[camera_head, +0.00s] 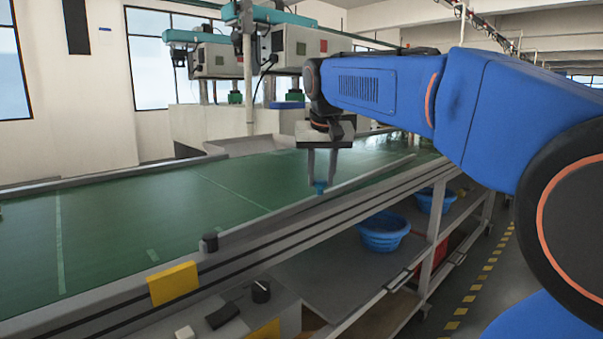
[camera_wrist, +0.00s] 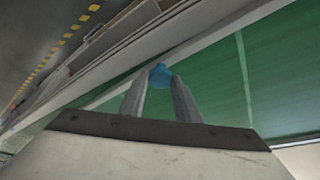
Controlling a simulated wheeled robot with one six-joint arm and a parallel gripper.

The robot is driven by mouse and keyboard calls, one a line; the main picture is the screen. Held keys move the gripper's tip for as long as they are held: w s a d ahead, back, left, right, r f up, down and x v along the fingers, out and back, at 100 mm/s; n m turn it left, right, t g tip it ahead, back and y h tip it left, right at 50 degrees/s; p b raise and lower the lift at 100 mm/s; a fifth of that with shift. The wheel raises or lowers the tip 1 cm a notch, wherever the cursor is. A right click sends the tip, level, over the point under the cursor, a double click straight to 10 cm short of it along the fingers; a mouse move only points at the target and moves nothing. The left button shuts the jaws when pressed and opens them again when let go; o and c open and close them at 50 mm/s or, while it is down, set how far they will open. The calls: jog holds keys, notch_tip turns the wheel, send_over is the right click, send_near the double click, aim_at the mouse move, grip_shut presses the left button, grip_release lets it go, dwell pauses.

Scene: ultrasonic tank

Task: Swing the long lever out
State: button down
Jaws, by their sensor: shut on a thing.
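My gripper (camera_head: 321,180) reaches down over the near edge of the green conveyor belt (camera_head: 215,215). Its two grey fingers are shut on a small blue piece (camera_head: 320,188) at their tips. In the wrist view the blue piece (camera_wrist: 160,76) sits between the fingertips, with a rounded top. I cannot tell whether it is the end of the long lever. No lever shaft shows clearly in either view, and what lies below the blue piece is hidden.
A metal rail (camera_head: 270,238) runs along the belt's near side, with a dark knob (camera_head: 209,243) and a yellow plate (camera_head: 173,283). Blue baskets (camera_head: 384,232) stand on the shelf below. Machines with teal tops (camera_head: 270,14) stand behind the belt. The floor at right is open.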

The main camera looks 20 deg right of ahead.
jog(key=shift+s+d+m, duration=0.25)
jog(key=shift+s+m, duration=0.05)
jog(key=shift+s, duration=0.4)
jog(key=shift+s+d+m, duration=0.25)
jog(key=shift+s+m, duration=0.05)
jog(key=shift+s, duration=0.5)
jog(key=c, duration=1.4)
grip_release()
jog(key=shift+s, duration=0.1)
jog(key=shift+o, duration=0.2)
jog(key=v, duration=1.7)
jog(key=shift+a+r, duration=0.2)
jog(key=shift+f, duration=0.1)
jog(key=s+a+f+n, duration=0.2)
jog(key=s+f, duration=0.3)
jog(key=f, duration=0.9)
jog(key=s+a+f+n+y, duration=0.1)
jog(key=s+f, duration=0.5)
jog(key=f, duration=0.8)
jog(key=s+a+f+n, duration=0.2)
jog(key=s+f, duration=0.4)
jog(key=f, duration=0.8)
jog(key=shift+s+a+f+n+t+y, duration=0.15)
jog(key=shift+a+f+n+t+y, duration=0.15)
jog(key=shift+a+y, duration=0.1)
